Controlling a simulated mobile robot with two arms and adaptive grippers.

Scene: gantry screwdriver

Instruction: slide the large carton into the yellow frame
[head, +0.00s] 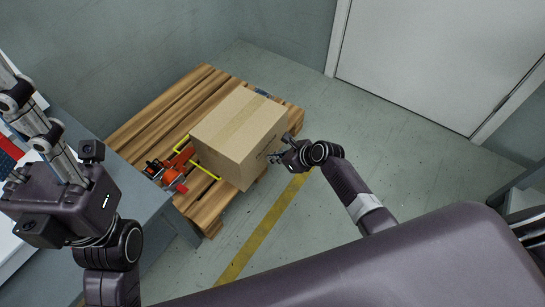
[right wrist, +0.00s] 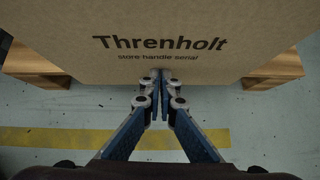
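The large carton (head: 240,124), plain brown with a tape strip along its top, sits on a wooden pallet. The yellow frame (head: 205,171) shows as bars at the carton's left side on the pallet; the carton hides part of it, so I cannot tell how far inside the carton is. My right gripper (head: 277,157) is at the carton's right side. In the right wrist view its fingertips (right wrist: 161,76) are together with nothing between them, at the lower edge of the printed carton face (right wrist: 160,25), seemingly touching. My left gripper (head: 30,115) is at the far left, away from the carton.
The pallet (head: 150,122) has bare slats left of the carton. An orange and black tool (head: 170,175) lies beside the frame. A grey workbench (head: 140,190) stands at the left. The floor, with a yellow line (head: 250,240), is clear at the right, before a white door (head: 440,60).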

